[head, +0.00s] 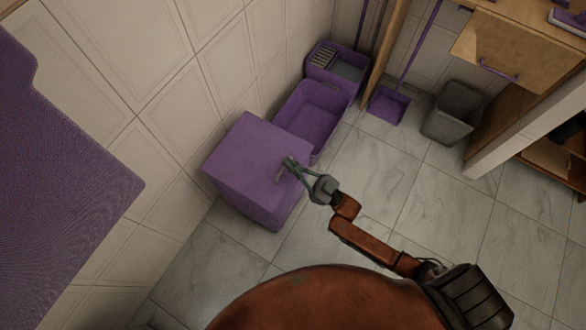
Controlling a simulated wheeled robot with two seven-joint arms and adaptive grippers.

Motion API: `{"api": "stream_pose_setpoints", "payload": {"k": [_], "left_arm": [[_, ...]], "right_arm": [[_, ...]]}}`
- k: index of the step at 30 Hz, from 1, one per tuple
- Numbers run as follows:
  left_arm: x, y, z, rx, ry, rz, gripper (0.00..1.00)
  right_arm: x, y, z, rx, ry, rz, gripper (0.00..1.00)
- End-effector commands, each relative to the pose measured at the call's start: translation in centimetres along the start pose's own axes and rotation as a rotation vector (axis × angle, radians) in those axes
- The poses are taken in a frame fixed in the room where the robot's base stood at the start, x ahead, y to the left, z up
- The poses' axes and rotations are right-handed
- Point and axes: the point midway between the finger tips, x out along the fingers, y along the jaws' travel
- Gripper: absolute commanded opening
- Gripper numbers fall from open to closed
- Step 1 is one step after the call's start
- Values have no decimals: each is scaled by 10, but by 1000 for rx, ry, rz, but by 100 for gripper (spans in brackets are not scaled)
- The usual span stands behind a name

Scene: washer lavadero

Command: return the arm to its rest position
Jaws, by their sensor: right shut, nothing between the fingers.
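My right arm comes in from the lower right, with orange links and a grey wrist. My right gripper (287,172) is shut and empty. In the picture it lies in front of the right side of a purple box (245,165) that stands on the floor by the tiled wall. I cannot tell whether the fingertips touch the box. My left gripper is not in view.
A purple open basin (312,118) stands behind the box, and a purple mop bucket (338,65) behind that. A purple dustpan (388,104) and a grey bin (452,113) stand near a wooden cabinet (510,50). The tiled floor (440,205) at the right is clear.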

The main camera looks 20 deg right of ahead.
Motion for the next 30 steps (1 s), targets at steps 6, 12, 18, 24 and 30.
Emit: {"api": "stream_pose_setpoints", "payload": {"k": [6,12,18,24,30], "left_arm": [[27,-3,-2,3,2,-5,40],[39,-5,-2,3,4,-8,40],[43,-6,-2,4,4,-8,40],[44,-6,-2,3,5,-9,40],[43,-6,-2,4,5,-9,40]], "right_arm": [[-54,1,6,-1,-4,2,0],[-87,0,10,0,-3,2,0],[-100,0,11,0,-2,1,0],[-101,0,12,0,-2,1,0],[-102,-5,28,8,-86,42,0]]}}
